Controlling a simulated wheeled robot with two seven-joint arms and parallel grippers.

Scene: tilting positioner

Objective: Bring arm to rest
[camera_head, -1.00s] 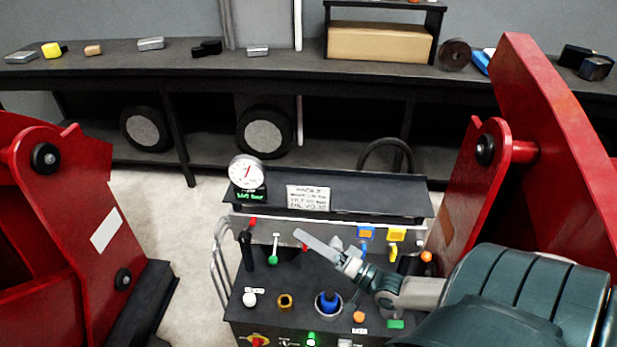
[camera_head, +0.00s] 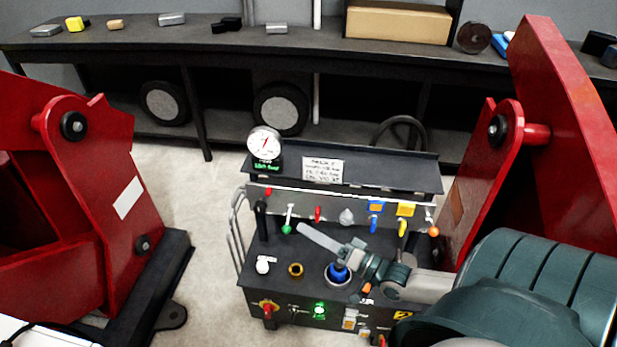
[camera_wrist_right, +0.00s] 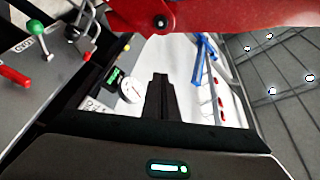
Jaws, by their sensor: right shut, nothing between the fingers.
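My right arm comes in from the lower right in the head view. My left gripper is not in view.
The console carries a dial gauge (camera_head: 264,143), a green-tipped lever (camera_head: 287,220) and several other controls. Red positioner frames stand at left (camera_head: 90,200) and right (camera_head: 560,130). A long dark workbench (camera_head: 230,50) with small parts runs behind. Pale floor is open left of the console.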

